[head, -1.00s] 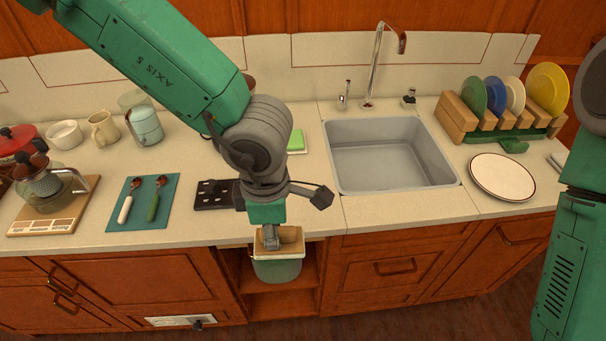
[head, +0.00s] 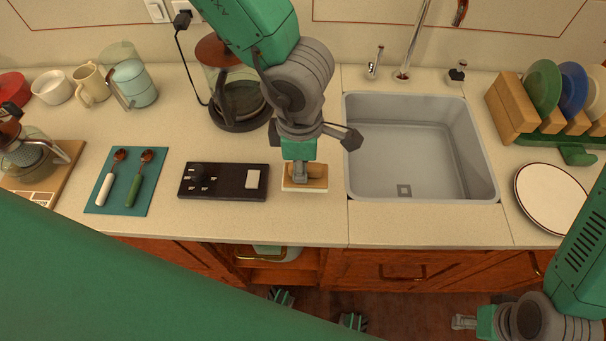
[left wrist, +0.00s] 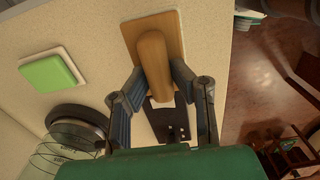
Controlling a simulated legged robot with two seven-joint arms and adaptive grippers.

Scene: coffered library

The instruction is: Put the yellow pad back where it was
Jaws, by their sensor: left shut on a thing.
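My left gripper (head: 302,172) is shut on the wooden handle (left wrist: 154,65) of a flat tan lid-like piece (left wrist: 174,23). In the head view this piece (head: 303,187) is over the counter's front part, just right of the black control panel (head: 224,181); I cannot tell if it touches the counter. No clearly yellow pad shows. A green pad (left wrist: 48,73) lies on a small white tray (left wrist: 71,54) on the counter, apart from the gripper; my arm hides it in the head view. My right gripper (head: 464,322) is low at the right; its jaws are unclear.
The bin (head: 277,252) is below the counter edge (head: 290,236). The sink (head: 420,150) is right of my left gripper. A coffee maker (head: 236,90) stands behind the panel. A teal mat (head: 127,181) with two spoons lies left. A plate (head: 556,198) and a dish rack (head: 510,110) are right.

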